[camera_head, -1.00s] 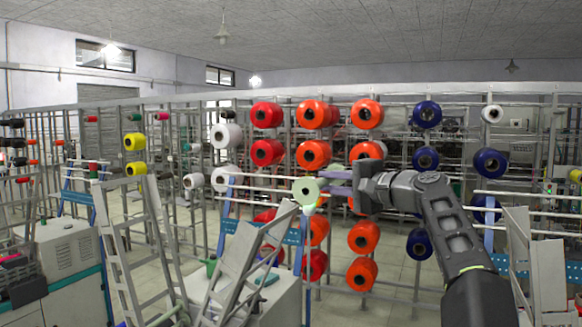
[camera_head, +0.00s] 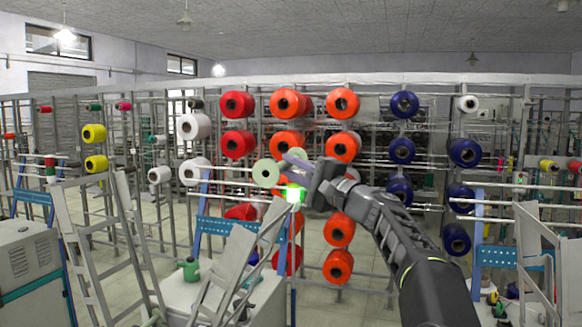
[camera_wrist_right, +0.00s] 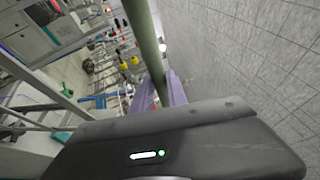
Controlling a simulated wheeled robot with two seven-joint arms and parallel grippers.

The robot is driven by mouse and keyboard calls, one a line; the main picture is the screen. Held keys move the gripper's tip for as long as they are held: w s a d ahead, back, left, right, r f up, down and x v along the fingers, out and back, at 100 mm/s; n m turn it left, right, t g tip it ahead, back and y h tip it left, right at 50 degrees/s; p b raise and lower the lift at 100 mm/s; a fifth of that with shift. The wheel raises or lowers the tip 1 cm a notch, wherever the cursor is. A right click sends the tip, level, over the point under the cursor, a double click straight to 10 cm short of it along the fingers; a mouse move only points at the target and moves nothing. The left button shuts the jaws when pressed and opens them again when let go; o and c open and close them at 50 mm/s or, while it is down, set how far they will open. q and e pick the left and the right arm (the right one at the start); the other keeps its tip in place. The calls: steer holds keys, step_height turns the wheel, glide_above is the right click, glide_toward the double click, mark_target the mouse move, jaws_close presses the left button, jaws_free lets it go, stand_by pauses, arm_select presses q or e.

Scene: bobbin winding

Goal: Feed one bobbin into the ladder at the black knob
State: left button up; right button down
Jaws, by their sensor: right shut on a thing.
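A pale green bobbin (camera_head: 266,173) is at the fingertips of my right gripper (camera_head: 292,160), left of centre in the head view. Its round face with a dark centre hole faces the camera. The gripper is shut on it with lilac fingers. In the right wrist view the bobbin (camera_wrist_right: 144,40) shows edge-on as a green bar beside the lilac fingers (camera_wrist_right: 168,90). A ladder-like frame with blue uprights (camera_head: 203,205) and white rails stands just below and behind the bobbin. I cannot make out a black knob. My left gripper is out of view.
Racks of red, orange and blue spools (camera_head: 404,104) stand behind. White ladders (camera_head: 85,240) lean at lower left. A second blue frame (camera_head: 478,250) stands at right.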

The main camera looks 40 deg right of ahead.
steer(key=shift+f, duration=0.45)
steer(key=f, duration=0.1)
steer(key=w+f, duration=0.1)
steer(key=f, duration=0.1)
steer(key=w+a+f, duration=0.1)
steer(key=f, duration=0.1)
steer(key=shift+w+a+f, duration=0.1)
steer(key=shift+a+b, duration=0.1)
steer(key=shift+b, duration=0.6)
